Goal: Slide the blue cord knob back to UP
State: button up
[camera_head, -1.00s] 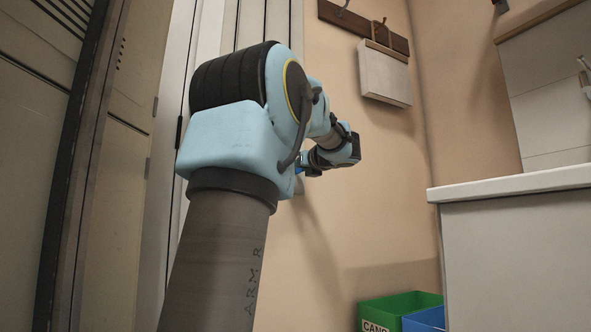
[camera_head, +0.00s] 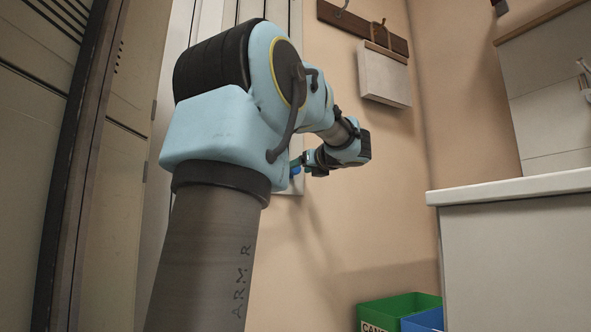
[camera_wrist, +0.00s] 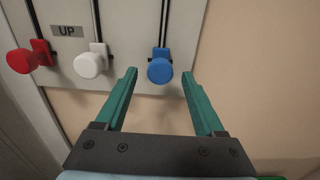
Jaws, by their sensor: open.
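The blue cord knob (camera_wrist: 160,70) is at the lower end of the right-hand slot on a pale panel (camera_wrist: 125,50) in the wrist view. My gripper (camera_wrist: 158,72) is open, with one green finger on each side below the knob. The knob shows between the fingertips, and neither finger visibly touches it. Depth between them is hard to tell. In the head view a bit of the blue knob (camera_head: 296,170) shows beside my gripper (camera_head: 300,164), partly hidden by my arm.
A white knob (camera_wrist: 88,65) and a red knob (camera_wrist: 22,61) sit to the left of the blue one. A bag (camera_head: 384,75) hangs on a hook rail. A green bin (camera_head: 400,308), a blue bin (camera_head: 424,320) and a counter (camera_head: 510,187) are at the right.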

jog(key=p+v, duration=0.1)
jog(key=v, duration=0.6)
jog(key=shift+s, duration=0.15)
